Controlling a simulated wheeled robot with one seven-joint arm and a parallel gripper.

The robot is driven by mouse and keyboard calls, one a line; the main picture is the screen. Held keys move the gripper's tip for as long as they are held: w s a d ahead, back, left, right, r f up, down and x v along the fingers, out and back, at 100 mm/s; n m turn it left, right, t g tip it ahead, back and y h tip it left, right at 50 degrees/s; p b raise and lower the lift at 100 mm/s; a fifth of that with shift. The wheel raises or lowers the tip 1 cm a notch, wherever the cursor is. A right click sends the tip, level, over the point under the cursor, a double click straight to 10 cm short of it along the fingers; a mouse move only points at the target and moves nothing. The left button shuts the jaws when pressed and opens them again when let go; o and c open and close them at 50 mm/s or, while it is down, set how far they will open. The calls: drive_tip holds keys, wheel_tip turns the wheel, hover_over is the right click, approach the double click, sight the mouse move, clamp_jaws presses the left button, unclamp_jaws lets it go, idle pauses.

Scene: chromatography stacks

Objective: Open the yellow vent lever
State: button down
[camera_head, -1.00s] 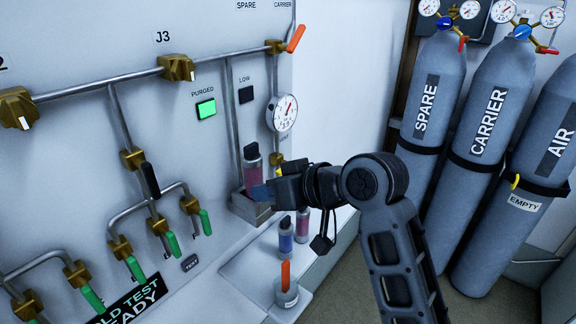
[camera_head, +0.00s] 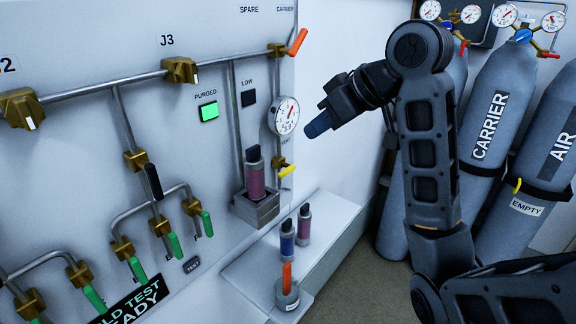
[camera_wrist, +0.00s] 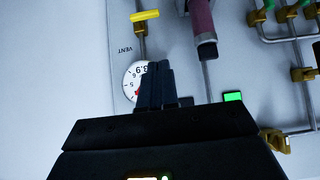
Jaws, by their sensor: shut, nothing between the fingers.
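The yellow vent lever (camera_head: 287,170) sticks out to the right from a brass valve (camera_head: 278,162) on the thin pipe below the round gauge (camera_head: 284,116). In the wrist view the yellow lever (camera_wrist: 145,15) lies crosswise to the pipe at the top left, near the upside-down word VENT. My gripper (camera_head: 318,126) is shut and empty, to the right of the gauge and above the lever, apart from it. In the wrist view its closed fingertips (camera_wrist: 155,72) overlap part of the gauge.
A pink cartridge (camera_head: 255,178) stands in a grey holder left of the lever. Two cartridges (camera_head: 303,225) and an orange-handled item (camera_head: 287,290) stand on the shelf (camera_head: 335,215) below. An orange lever (camera_head: 298,42) is above. Gas cylinders (camera_head: 490,120) stand at right.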

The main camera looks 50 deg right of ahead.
drive_tip(key=shift+f, duration=0.1)
drive_tip(key=b, duration=0.3)
hover_over(287, 171)
drive_tip(key=s+a, duration=0.2)
wheel_tip(287, 171, down, 7)
drive_tip(key=shift+w+d+f, duration=0.15)
drive_tip(key=shift+f, duration=1.85)
drive_tip(key=shift+w, duration=0.1)
